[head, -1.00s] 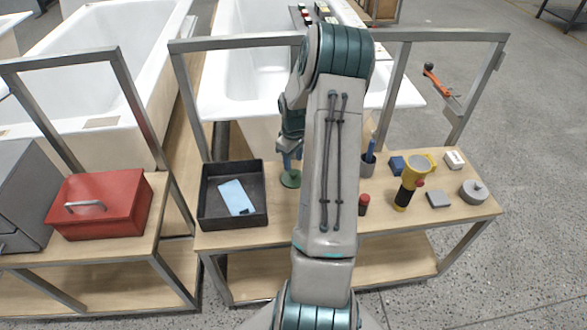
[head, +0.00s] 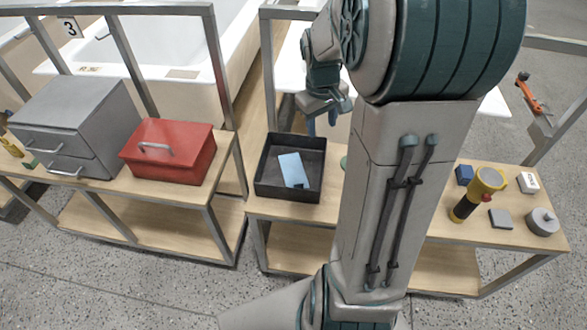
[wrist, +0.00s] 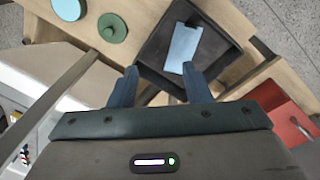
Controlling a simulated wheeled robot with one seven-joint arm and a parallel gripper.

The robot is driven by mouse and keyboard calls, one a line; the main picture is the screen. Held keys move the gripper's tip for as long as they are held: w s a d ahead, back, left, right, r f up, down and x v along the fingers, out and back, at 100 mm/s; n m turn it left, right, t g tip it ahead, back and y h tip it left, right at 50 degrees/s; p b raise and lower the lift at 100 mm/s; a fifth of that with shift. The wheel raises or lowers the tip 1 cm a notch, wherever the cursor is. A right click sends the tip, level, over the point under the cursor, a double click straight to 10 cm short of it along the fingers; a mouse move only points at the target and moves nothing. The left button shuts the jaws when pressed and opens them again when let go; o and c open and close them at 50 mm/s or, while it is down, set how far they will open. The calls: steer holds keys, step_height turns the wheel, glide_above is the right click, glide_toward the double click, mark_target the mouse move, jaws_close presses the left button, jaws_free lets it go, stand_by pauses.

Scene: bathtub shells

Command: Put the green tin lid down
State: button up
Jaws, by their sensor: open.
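The green tin lid (wrist: 112,28) lies on the wooden bench beside the black tray, with a small knob on top. In the head view only a sliver of the lid (head: 344,163) shows; my arm hides the rest. My gripper (wrist: 159,70) is open and empty, apart from the lid, with its blue fingers pointing toward the tray. In the head view my gripper (head: 322,124) is above the back of the black tray.
The black tray (head: 262,182) holds a light blue flat piece (head: 292,169). A red box (head: 168,152) and grey drawers (head: 75,125) stand left. A yellow-black torch (head: 476,193) and small blocks are at right.

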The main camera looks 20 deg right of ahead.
steer(key=s+a+r+m+t+y, duration=0.1)
steer(key=s+a+r, duration=0.3)
steer(key=s+a, duration=0.9)
steer(key=shift+s+a+r+m+t, duration=0.2)
steer(key=shift+s+a+m+t, duration=0.25)
steer(key=shift+s, duration=0.4)
steer(key=shift+d, duration=0.1)
steer(key=shift+r+p, duration=0.3)
steer(key=shift+r, duration=0.05)
steer(key=shift+c, duration=0.8)
steer(key=shift+d, duration=0.1)
